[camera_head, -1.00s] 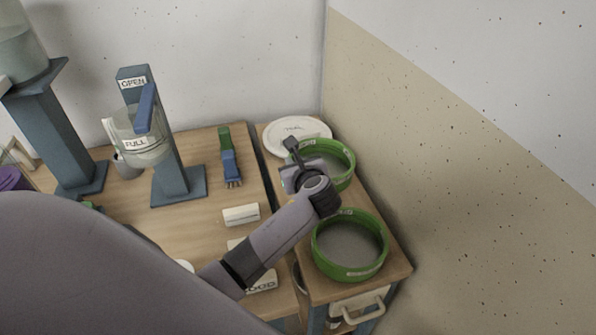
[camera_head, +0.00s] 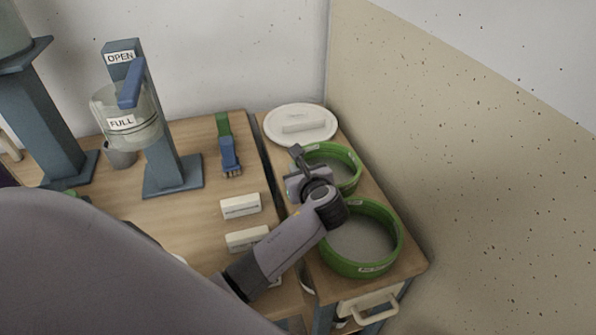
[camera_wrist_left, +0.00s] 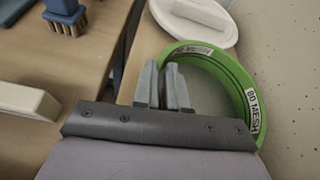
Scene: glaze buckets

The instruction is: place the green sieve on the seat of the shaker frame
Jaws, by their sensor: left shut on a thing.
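Two green sieves stand on the narrow wooden cart top by the wall. The far green sieve (camera_head: 356,160) also shows in the left wrist view (camera_wrist_left: 243,85), where a label on it reads 80 MESH. The near green sieve (camera_head: 392,255) is partly covered by my left arm. My left gripper (camera_head: 297,151) is at the left side of the far sieve. In the left wrist view my fingers (camera_wrist_left: 163,68) are close together, shut at this sieve's rim; the exact contact is hidden. I cannot make out the shaker frame or its seat. My right gripper is out of view.
A white round lid (camera_head: 276,126) lies behind the far sieve. On the bench to the left are a green-and-blue brush (camera_head: 228,150), white blocks (camera_head: 241,206) and a blue stand (camera_head: 160,170) with a jar labelled FULL. The speckled wall closes in on the right.

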